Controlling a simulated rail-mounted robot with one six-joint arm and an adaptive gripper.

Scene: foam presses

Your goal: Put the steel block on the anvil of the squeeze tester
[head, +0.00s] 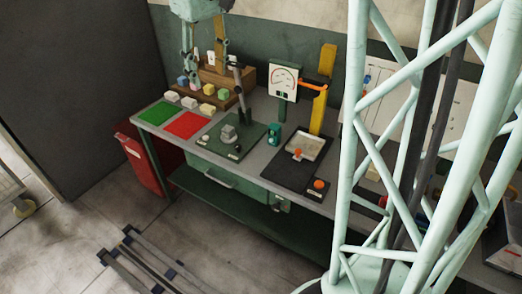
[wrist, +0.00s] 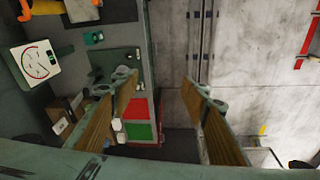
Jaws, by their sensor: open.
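My gripper (wrist: 160,82) is open and empty in the wrist view, its two fingers wide apart. In the head view it hangs above the back left of the bench. The squeeze tester appears to be the green base plate (head: 222,146) with a dark upright lever and a dial gauge (head: 283,82) behind it. The gauge also shows in the wrist view (wrist: 40,63). A small grey piece (head: 229,132) stands on the green base; I cannot tell whether it is the anvil alone or the steel block.
Several pale and coloured blocks (head: 189,102) lie at a wooden rack (head: 214,75). A green square (head: 158,114) and a red square (head: 188,124) lie at the left bench end. A black press plate (head: 290,177) with a yellow upright (head: 325,85) stands right of the tester.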

